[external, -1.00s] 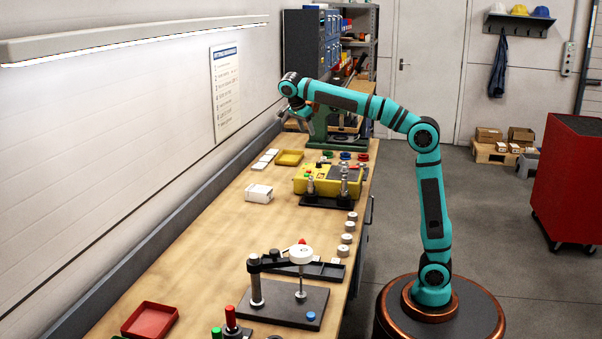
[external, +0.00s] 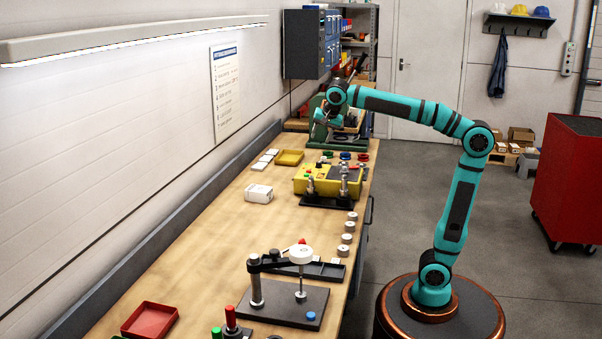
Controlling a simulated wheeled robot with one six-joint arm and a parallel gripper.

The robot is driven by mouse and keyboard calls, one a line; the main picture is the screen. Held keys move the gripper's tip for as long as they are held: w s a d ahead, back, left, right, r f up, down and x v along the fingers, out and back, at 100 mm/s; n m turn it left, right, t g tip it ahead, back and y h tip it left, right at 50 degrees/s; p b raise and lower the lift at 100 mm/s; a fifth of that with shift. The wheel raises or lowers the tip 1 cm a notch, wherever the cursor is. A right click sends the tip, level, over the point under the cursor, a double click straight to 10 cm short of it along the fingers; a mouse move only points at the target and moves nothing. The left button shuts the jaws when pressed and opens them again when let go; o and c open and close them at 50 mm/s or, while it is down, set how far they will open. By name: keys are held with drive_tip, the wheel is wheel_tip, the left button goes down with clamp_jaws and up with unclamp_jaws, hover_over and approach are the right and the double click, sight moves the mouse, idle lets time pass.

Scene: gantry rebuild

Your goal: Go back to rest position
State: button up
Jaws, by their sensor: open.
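My gripper (external: 322,123) hangs at the end of my teal arm, above the far part of the workbench (external: 215,240). It is small in the external view and appears open and empty. It is in front of the green machine (external: 318,136) in the picture and partly blends with it. The arm reaches left from its round base on the floor, with the elbow raised.
Below and nearer on the bench are a yellow box (external: 312,188), a white box (external: 259,194), a yellow tray (external: 290,157) and a dark fixture plate (external: 290,305). A red tray (external: 150,321) lies at the near left. A red cabinet (external: 568,185) stands at right on open floor.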

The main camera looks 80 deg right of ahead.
drive_tip(key=s+a+f+n+t+y, duration=0.1)
drive_tip(key=s+a+f+n+t, duration=0.1)
drive_tip(key=s+a+n+t, duration=0.2)
drive_tip(key=s+a+f+n+t+y, duration=0.2)
drive_tip(key=s+n+t, duration=0.7)
drive_tip(key=s, duration=0.8)
drive_tip(key=shift+a+f+n, duration=0.65)
drive_tip(key=shift+a+n, duration=0.2)
drive_tip(key=shift+n, duration=0.75)
